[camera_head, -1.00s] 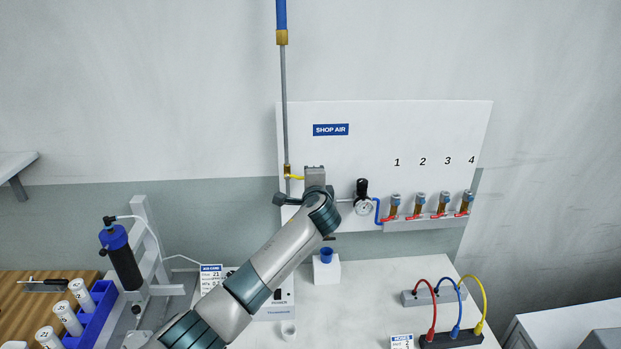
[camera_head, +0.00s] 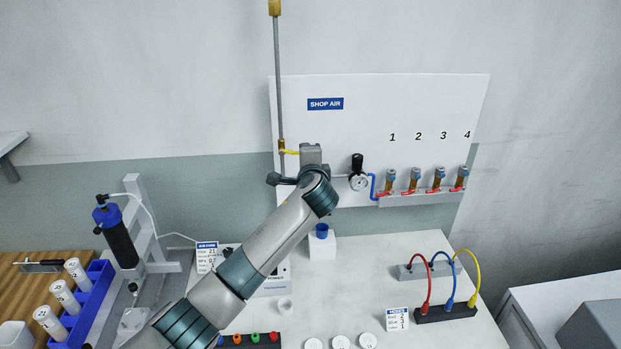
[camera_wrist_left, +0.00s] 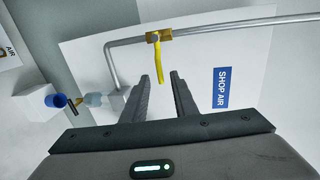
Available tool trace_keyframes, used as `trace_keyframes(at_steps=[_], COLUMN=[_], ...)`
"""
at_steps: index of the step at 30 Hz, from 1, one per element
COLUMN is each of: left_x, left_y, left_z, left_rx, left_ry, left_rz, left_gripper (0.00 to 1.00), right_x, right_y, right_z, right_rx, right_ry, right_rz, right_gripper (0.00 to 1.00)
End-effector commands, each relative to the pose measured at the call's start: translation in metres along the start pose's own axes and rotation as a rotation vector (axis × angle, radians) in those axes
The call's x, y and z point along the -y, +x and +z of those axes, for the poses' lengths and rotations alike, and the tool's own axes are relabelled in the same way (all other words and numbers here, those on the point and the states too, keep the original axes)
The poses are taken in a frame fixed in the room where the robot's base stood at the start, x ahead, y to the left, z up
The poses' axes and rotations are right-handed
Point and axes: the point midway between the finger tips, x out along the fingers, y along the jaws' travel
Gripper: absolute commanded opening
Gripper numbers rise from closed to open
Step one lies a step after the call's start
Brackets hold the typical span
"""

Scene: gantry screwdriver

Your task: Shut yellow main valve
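The yellow main valve (camera_head: 291,152) is a yellow lever on a brass body on the grey vertical pipe, at the left edge of the shop air board. In the head view the lever points right along the board, across the pipe. In the left wrist view the yellow lever (camera_wrist_left: 159,62) hangs from the brass body, and its free end lies between my fingertips. My left gripper (camera_wrist_left: 160,78) is open, with a gap visible on both sides of the lever. In the head view my left gripper (camera_head: 311,154) is just right of the valve, its fingertips hard to make out. My right gripper is not in view.
The white board (camera_head: 375,110) holds a pressure gauge (camera_head: 358,182) and several numbered outlets with red levers, right of my gripper. Below, the white table (camera_head: 400,245) carries a white block with a blue cup (camera_head: 321,231) and a black strip (camera_head: 445,312) with coloured cables.

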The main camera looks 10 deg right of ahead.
Motion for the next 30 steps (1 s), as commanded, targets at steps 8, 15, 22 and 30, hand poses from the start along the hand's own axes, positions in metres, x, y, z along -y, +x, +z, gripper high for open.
trace_keyframes(at_steps=[8,15,22,30], left_x=[-0.002,-0.002,-0.002,-0.001], left_y=[-0.038,-0.075,-0.113,-0.139], left_z=[0.000,0.000,0.000,0.001], left_rx=[-0.002,-0.002,-0.001,0.001], left_ry=[-0.001,-0.002,-0.002,0.001], left_rz=[-0.002,-0.002,-0.001,0.000], left_gripper=[0.26,0.26,0.26,0.26], right_x=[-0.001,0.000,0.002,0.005], right_y=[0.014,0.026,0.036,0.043], right_z=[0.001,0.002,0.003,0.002], right_rx=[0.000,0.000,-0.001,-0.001], right_ry=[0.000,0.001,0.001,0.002], right_rz=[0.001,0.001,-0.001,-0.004], right_gripper=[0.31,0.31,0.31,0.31])
